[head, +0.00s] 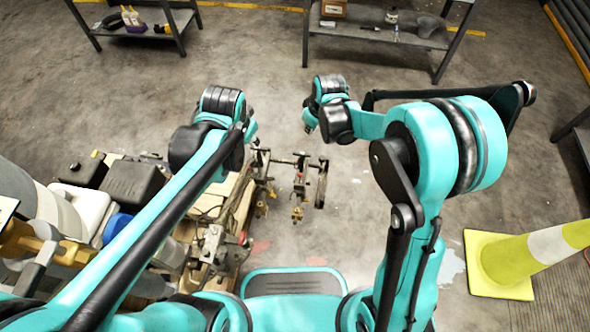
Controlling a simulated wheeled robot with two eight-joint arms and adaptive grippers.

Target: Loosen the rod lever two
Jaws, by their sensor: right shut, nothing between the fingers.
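The line striper (225,205) stands at the left, partly covered by my left arm. Its metal rod frame (288,160) sticks out to the right, with small brass-coloured spray parts (297,213) hanging from it. Small levers and clamps sit on this frame, but I cannot tell which is rod lever two. My right gripper (310,118) is small in view, shut and empty, beyond and above the rod frame, apart from it. My left wrist is to the left of the frame; its gripper is hidden behind the arm.
A yellow and white cone (500,265) stands at the lower right. A grey shelf table (385,38) with a box and bottles is at the back, another shelf (140,22) at the back left. The concrete floor (340,215) right of the frame is clear.

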